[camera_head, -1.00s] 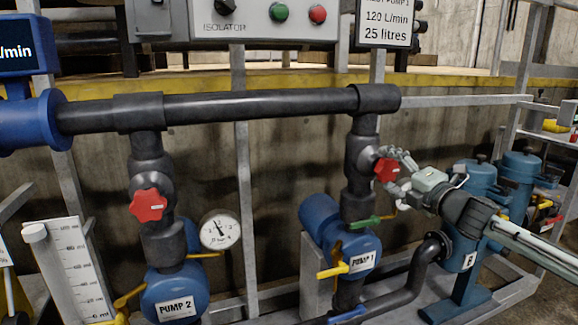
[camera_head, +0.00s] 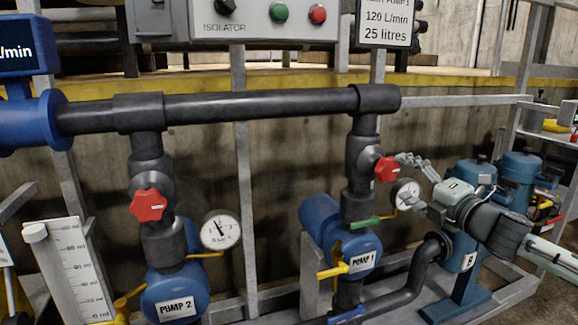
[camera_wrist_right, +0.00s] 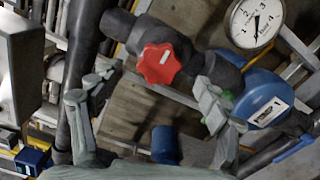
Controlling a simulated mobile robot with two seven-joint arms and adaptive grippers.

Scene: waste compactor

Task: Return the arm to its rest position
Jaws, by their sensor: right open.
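My right gripper (camera_head: 404,181) is open and empty, to the right of the red valve handle (camera_head: 386,169) above Pump 1. Its two fingers are spread apart, and a gap shows between them and the handle. In the right wrist view, the open fingers (camera_wrist_right: 143,100) frame the same red handle (camera_wrist_right: 160,63), which stands beyond them. My right forearm comes in from the right edge. My left gripper is not in view.
A pressure gauge (camera_head: 406,194) sits right beside my right gripper. The Pump 1 body (camera_head: 362,247) and a dark curved pipe (camera_head: 412,278) lie below. Blue canisters (camera_head: 519,172) stand behind my forearm. Pump 2 (camera_head: 174,293) is at the left.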

